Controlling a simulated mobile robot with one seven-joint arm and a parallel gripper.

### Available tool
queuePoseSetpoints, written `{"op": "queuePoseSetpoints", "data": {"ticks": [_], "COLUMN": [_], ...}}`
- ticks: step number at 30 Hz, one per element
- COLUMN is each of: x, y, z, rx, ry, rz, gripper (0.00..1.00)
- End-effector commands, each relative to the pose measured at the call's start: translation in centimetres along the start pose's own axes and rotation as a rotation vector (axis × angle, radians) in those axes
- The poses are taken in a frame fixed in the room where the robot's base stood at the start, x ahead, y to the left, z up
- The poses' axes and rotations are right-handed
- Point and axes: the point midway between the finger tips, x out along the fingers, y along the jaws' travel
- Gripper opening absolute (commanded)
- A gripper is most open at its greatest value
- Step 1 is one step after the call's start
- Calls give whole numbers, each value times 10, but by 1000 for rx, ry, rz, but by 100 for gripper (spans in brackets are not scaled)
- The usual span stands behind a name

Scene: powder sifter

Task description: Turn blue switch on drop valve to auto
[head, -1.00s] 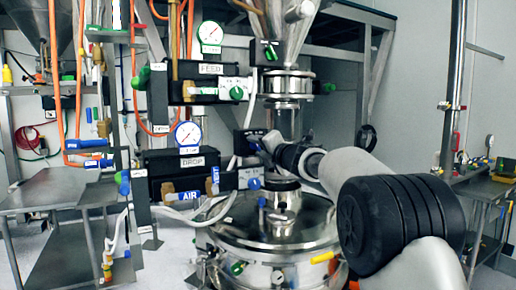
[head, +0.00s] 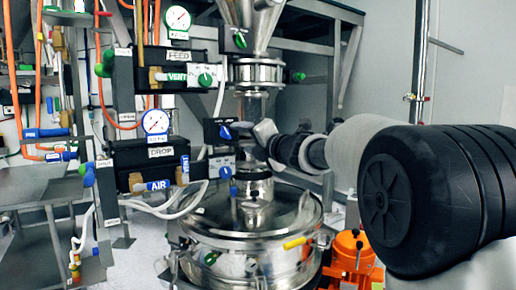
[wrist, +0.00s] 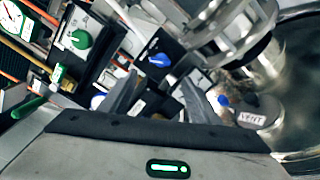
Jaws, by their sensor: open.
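The black drop valve box (head: 150,154), labelled DROP, is left of centre in the head view. Its blue switch (head: 225,172) sits on a small panel at the box's right end. Another blue knob (head: 226,132) is on a dark box just above. My gripper (head: 250,131) is beside that dark box, above and right of the drop switch. In the wrist view, my gripper (wrist: 157,98) has its fingers apart with nothing held. A blue knob (wrist: 160,60) on a dark box lies beyond the fingers.
The feed box (head: 178,57) with its green knob (head: 206,79) is above. A steel drum (head: 250,225) stands below, under a vertical pipe. White hoses (head: 170,207) loop under the drop box. An orange machine (head: 352,255) stands right of the drum.

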Motion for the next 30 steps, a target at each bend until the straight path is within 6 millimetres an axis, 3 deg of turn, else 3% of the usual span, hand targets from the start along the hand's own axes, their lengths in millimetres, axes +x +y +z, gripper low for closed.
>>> {"op": "queuePoseSetpoints", "data": {"ticks": [3, 9, 15, 25, 28, 30], "x": [-29, -60, -71, -73, -88, -112], "y": [0, 0, 0, 0, -1, -7], "z": [1, 0, 0, 2, 16, 31], "rx": [-2, -1, 0, 13, 104, 243], "ry": [-3, -1, -1, -11, -82, -183], "rz": [0, 0, 0, -6, -42, -94], "gripper": [57, 57, 57, 57, 57, 57]}}
